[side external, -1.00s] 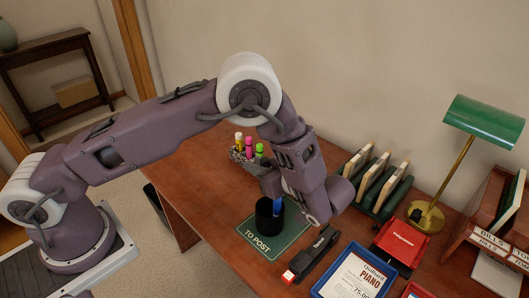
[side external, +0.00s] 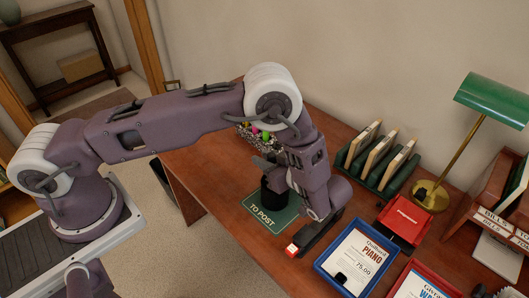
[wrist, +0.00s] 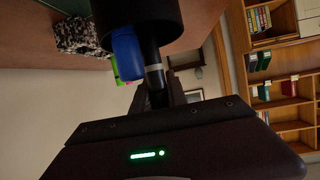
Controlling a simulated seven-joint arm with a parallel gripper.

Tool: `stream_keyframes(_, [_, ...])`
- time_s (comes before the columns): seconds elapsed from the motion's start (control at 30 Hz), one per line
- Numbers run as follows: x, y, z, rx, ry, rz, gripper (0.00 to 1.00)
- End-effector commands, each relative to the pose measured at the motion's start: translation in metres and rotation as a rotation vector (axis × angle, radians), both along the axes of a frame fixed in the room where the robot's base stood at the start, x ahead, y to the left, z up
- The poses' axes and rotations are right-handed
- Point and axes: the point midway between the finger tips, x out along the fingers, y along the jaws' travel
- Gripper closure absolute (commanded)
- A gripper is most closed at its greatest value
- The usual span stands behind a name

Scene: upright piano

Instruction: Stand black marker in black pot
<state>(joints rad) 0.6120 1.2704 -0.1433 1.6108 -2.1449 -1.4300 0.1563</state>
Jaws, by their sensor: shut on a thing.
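The black pot (side external: 271,201) stands on a green "TO POST" mat (side external: 262,222), and it fills the top of the wrist view (wrist: 150,15). My gripper (side external: 275,176) is right above the pot, and in the wrist view (wrist: 159,97) it is shut on the black marker (wrist: 153,62), which has a grey band. The marker's far end is at the pot's mouth and appears to pass inside its rim. How deep it sits is hidden. The side view hides both markers behind my gripper.
A speckled holder (side external: 262,137) with colored markers stands behind the pot; it also shows in the wrist view (wrist: 85,35). A stapler (side external: 318,233), red tray (side external: 403,221), file rack (side external: 378,165) and green lamp (side external: 492,98) are on the right. Bare desk lies left of the mat.

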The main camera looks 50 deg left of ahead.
Motion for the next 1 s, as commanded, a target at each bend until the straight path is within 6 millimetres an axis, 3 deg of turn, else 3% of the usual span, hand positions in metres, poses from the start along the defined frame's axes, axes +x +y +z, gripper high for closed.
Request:
stream_keyframes(0.33, [0.0000, 0.0001, -0.0029, 0.000, 0.000, 0.000, 1.00])
stream_keyframes(0.37, [0.0000, 0.0001, -0.0029, 0.000, 0.000, 0.000, 0.76])
stream_keyframes(0.47, [0.0000, 0.0001, -0.0028, 0.000, 0.000, 0.000, 0.56])
stream_keyframes(0.67, [0.0000, 0.0002, -0.0027, 0.000, 0.000, 0.000, 0.56])
stream_keyframes(0.8, [-0.0001, 0.0002, -0.0027, 0.000, 0.000, 0.000, 0.38])
stream_keyframes(1.0, [-0.0001, 0.0002, -0.0027, 0.000, 0.000, 0.000, 0.38])
